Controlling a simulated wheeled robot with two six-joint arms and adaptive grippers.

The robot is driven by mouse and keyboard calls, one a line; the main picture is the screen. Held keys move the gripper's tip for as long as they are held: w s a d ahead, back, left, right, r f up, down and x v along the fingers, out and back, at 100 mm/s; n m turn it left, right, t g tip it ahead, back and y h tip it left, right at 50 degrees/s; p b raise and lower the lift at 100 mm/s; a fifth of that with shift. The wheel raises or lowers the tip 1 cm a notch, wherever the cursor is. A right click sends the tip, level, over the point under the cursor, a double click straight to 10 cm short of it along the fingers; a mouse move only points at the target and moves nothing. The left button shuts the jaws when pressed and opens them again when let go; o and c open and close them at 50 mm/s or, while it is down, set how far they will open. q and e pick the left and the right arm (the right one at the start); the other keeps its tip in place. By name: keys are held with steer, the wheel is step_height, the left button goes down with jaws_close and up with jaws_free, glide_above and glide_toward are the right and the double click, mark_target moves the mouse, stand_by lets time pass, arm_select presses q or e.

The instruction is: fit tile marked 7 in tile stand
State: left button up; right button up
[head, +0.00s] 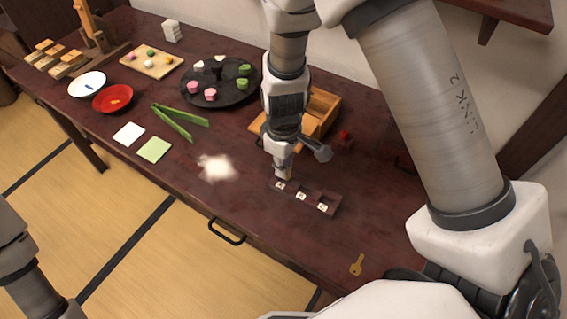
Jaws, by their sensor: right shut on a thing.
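The tile stand (323,193) is a dark, narrow rack near the front of the table, right of the centre. Small white tiles show in it at its left end (280,186), middle (300,196) and right end (322,207). My right gripper (285,171) points down over the left end of the stand. It is shut on a small pale tile, mostly hidden by the fingers, and I cannot read a 7 on it. I cannot tell whether this tile touches the stand. My left gripper is out of view.
An open wooden box (322,103) stands behind my right gripper, with a small red thing (345,138) beside it. A black round tray (205,96) with sweets, green tongs (172,122) and a key (357,264) lie on the table.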

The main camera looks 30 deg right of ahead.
steer(key=shift+f+b, duration=0.95)
steer(key=shift+f, duration=0.25)
steer(key=o, duration=0.8)
steer(key=shift+r, duration=0.1)
step_height(320, 180, up, 12)
